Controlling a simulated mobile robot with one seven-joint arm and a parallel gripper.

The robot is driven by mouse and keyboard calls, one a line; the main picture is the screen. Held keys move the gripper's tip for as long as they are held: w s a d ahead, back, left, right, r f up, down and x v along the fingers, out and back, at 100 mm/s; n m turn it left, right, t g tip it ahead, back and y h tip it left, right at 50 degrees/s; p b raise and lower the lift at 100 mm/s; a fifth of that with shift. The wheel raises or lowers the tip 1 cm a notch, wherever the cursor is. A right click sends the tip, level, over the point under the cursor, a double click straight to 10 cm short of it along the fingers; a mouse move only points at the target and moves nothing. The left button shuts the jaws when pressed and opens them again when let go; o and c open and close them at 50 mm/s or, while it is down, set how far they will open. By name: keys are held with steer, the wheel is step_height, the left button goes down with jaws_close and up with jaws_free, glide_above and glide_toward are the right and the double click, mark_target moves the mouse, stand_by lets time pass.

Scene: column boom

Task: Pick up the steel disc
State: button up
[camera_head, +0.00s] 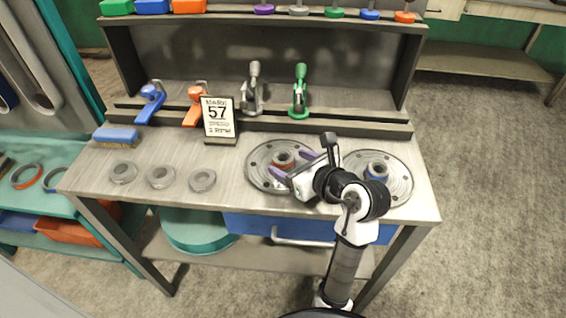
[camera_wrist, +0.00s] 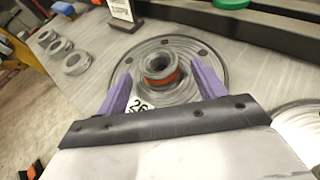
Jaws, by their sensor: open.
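Two round steel discs with bolt holes lie flat on the bench. The left steel disc (camera_head: 258,168) has a central hub with an orange-red band (camera_head: 284,160). The right steel disc (camera_head: 401,182) has a blue-banded hub (camera_head: 377,171). My gripper (camera_head: 293,166) is open, its purple fingers either side of the left disc's hub in the picture. In the wrist view my gripper (camera_wrist: 160,82) is empty, and the left disc (camera_wrist: 188,54) shows between and beyond the fingers, with a label reading 26 partly hidden. Contact cannot be told. The right disc's edge (camera_wrist: 300,124) shows too.
Three grey rings (camera_head: 160,177) lie on the left of the bench (camera_head: 225,185). A brush (camera_head: 116,136) lies at the left edge.

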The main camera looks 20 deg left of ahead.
mark_target(279, 155)
steer(key=shift+r+p+x, duration=0.2)
steer(key=shift+p+x, duration=0.1)
steer(key=shift+x, duration=1.65)
steer(key=c, duration=1.4)
steer(key=shift+r, duration=0.1)
jaws_close()
steer(key=shift+r, duration=0.15)
step_height(279, 155, up, 4)
steer(key=p, duration=0.3)
steer(key=shift+p, duration=0.4)
steer(key=s+d+p, duration=0.4)
steer(key=s+d, duration=0.4)
steer(key=d, duration=0.5)
steer(key=s+d+p, duration=0.3)
steer(key=s+d, duration=0.5)
steer(key=d, duration=0.6)
steer(key=shift+s+f+p, duration=0.2)
steer(key=shift+f+p, duration=0.2)
steer(key=shift+f, duration=0.05)
